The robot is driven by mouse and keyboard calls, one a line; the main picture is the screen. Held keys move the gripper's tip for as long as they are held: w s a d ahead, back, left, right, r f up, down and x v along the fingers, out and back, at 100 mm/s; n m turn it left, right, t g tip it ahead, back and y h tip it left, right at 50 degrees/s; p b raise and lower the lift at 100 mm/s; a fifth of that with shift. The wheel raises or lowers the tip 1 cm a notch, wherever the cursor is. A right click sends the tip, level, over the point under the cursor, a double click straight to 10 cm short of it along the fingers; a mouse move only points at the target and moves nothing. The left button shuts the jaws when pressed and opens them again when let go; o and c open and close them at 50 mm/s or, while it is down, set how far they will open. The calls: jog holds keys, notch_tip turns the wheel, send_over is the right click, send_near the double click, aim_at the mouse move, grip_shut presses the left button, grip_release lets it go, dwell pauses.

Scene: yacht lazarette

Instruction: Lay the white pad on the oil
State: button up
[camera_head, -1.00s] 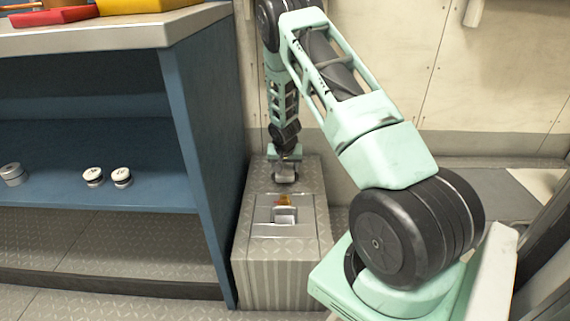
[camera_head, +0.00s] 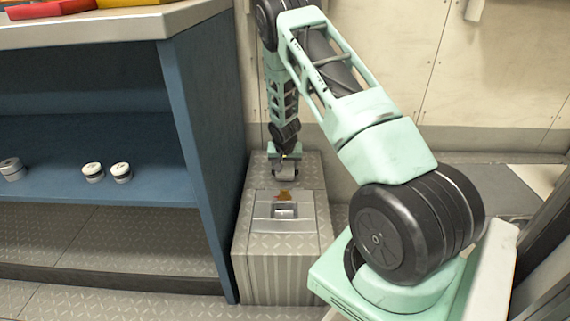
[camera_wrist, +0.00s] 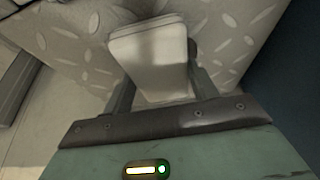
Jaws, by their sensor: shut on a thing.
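The white pad (camera_wrist: 150,45) fills the middle of the wrist view, held between the two fingers of my gripper (camera_wrist: 160,92). It looks pale grey in the shade there. In the head view my gripper (camera_head: 287,170) is over the back part of a grey tread-plate locker, with the small pad (camera_head: 289,179) at its tip. The oil (camera_head: 284,195) is a brown patch on the locker's top, just in front of the pad and behind a recessed latch. I cannot tell the pad's exact height above the top. The oil does not show in the wrist view.
The grey locker (camera_head: 255,258) stands between a blue shelf unit (camera_head: 205,150) and my arm. The recessed latch (camera_head: 285,211) is near the oil. White-topped cans (camera_head: 121,172) stand on the blue shelf. A pale wall (camera_head: 490,90) rises close behind the locker.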

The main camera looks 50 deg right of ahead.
jog(key=o, duration=1.1)
jog(key=p+v, duration=0.7)
jog(key=v, duration=1)
jog(key=shift+d+r, duration=0.1)
jog(key=shift+r, duration=0.15)
